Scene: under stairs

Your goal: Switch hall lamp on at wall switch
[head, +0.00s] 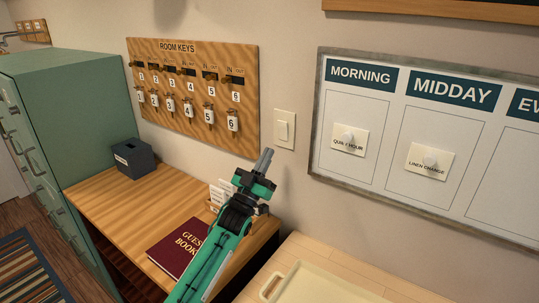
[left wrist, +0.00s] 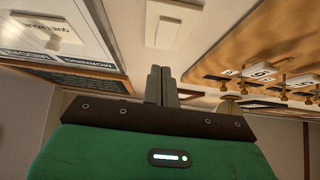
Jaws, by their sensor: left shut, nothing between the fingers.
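The wall switch (head: 284,130) is a cream rocker plate on the wall between the key board and the whiteboard. It also shows in the left wrist view (left wrist: 172,27), at the top middle. My left gripper (head: 266,156) is shut and empty, its fingers pointing up toward the wall, just below and left of the switch in the head view. In the left wrist view its closed fingertips (left wrist: 160,70) lie just below the switch plate in the picture, with a small visible gap. I cannot tell how deep that gap is. The hall lamp is not in view. My right gripper is not in view.
A wooden ROOM KEYS board (head: 195,92) hangs left of the switch, a framed planning board (head: 430,205) right of it. Below stand a wooden desk (head: 115,195) with a guest book (head: 181,247) and dark box (head: 133,159), and a pale tray (head: 320,288). A green cabinet (head: 70,110) stands left.

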